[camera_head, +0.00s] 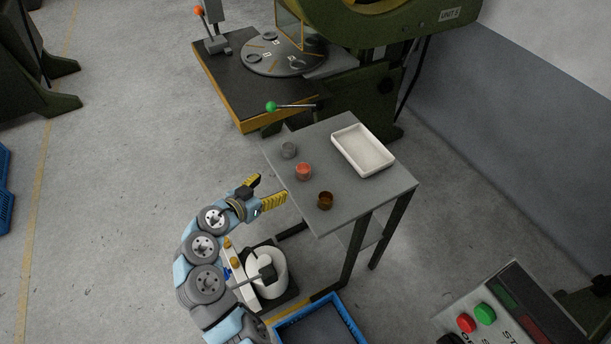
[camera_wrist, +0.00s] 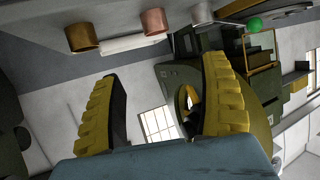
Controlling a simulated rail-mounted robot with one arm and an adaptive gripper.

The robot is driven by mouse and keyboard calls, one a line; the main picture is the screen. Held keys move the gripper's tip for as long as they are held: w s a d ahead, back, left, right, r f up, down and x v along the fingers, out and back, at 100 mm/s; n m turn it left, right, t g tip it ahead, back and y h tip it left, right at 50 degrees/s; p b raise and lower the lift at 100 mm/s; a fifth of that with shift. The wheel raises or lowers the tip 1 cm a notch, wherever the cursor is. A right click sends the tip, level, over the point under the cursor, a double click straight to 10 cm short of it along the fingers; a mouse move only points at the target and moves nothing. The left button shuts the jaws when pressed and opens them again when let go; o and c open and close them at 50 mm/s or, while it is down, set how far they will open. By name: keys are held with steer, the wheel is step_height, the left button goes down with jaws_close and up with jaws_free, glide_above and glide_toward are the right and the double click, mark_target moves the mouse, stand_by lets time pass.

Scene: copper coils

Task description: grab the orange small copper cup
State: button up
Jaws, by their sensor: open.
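The orange copper cup (camera_head: 303,172) stands upright on the small grey table (camera_head: 345,205) near its left edge, between two other cups. It also shows at the top of the wrist view (camera_wrist: 154,22). My gripper (camera_head: 268,190), with yellow ridged fingers, is open and empty to the left of the table, apart from the cup. Its fingers spread wide in the wrist view (camera_wrist: 163,75), with the cups beyond them towards the top.
A grey cup (camera_head: 289,150) stands behind the orange one and a dark brown cup (camera_head: 325,201) in front. A white tray (camera_head: 362,150) lies at the table's back right. A green-knobbed lever (camera_head: 271,106) juts from the press behind. A blue crate (camera_head: 320,325) sits below.

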steer(key=b, duration=0.2)
glide_toward(307, 166)
steer(key=shift+x, duration=1.2)
steer(key=shift+f+b+x, duration=0.15)
steer(key=shift+b+x, duration=0.35)
steer(key=shift+x, duration=0.45)
steer(key=shift+f+b+x, duration=0.15)
steer(key=shift+b+x, duration=0.35)
steer(key=shift+x, duration=1.3)
steer(key=shift+r, duration=0.1)
steer(key=c, duration=1.2)
steer(key=shift+c, duration=0.2)
